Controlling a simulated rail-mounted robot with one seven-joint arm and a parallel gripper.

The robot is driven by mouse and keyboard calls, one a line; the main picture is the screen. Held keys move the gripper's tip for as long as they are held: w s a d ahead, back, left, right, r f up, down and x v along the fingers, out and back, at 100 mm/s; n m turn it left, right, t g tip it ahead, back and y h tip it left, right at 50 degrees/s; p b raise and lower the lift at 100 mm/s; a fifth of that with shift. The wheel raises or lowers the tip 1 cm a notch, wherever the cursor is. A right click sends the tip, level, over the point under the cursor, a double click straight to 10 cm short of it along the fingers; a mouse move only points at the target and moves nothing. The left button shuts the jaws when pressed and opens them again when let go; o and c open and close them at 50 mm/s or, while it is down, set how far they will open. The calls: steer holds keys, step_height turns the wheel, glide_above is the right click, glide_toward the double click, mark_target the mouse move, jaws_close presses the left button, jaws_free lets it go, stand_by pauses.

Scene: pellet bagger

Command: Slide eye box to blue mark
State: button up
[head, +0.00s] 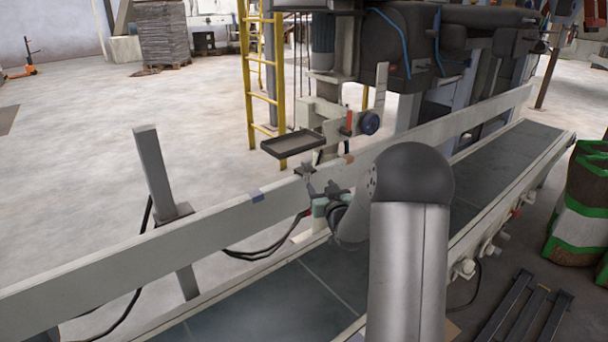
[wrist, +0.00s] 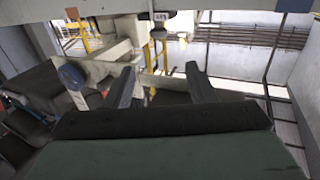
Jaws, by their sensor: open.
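The eye box looks to be the small dark block (head: 306,170) on the long pale rail (head: 210,216). In the wrist view it seems to be the dark block with a pale label (wrist: 160,17) at the top. The blue mark (head: 257,196) is a grey-blue patch on the rail, left of the block in the head view. It also seems to show in the wrist view (wrist: 292,5), top right. My gripper (head: 321,186) is open and empty, with its two fingers (wrist: 160,75) apart. It is close to the block, and I see no clear contact.
A brown-orange mark (head: 347,159) sits on the rail, right of the block. A dark tray (head: 293,143) and the machine column stand behind the rail. The conveyor belt (head: 260,307) runs below and is clear. Black cables (head: 262,246) hang under the rail.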

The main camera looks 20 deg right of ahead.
mark_target(307, 163)
steer(key=w, duration=0.5)
steer(key=w+d+b, duration=0.1)
steer(key=w, duration=0.5)
steer(key=w+d, duration=0.1)
steer(key=w, duration=0.5)
steer(key=shift+d, duration=0.15)
steer(key=shift+r, duration=0.1)
